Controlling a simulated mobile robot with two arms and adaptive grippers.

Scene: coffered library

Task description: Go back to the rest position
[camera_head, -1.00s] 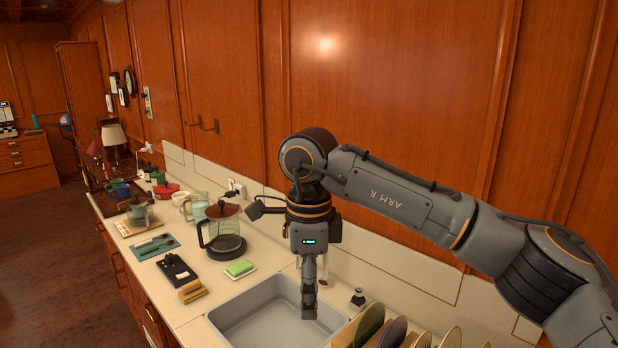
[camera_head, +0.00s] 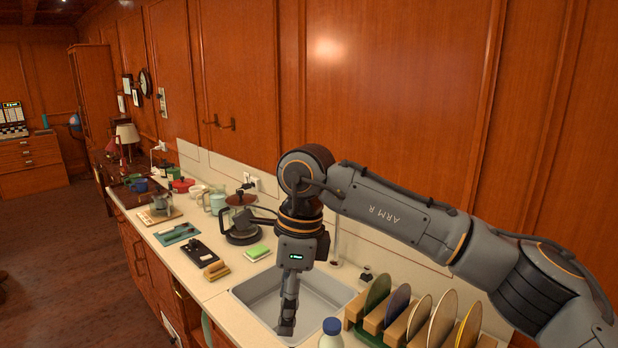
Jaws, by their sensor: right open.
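My right arm comes in from the right. Its right gripper (camera_head: 287,318) points down over the grey sink basin (camera_head: 262,292). The gripper is open, seen edge-on, with nothing visible in it. My left gripper is not in view.
A plate rack (camera_head: 366,337) with several plates stands right of the sink, and a blue-capped bottle (camera_head: 331,336) is in front. Left of the sink are a green sponge (camera_head: 258,253), a glass coffee pot (camera_head: 241,222) and a black tray (camera_head: 200,252). The floor (camera_head: 70,260) at left is clear.

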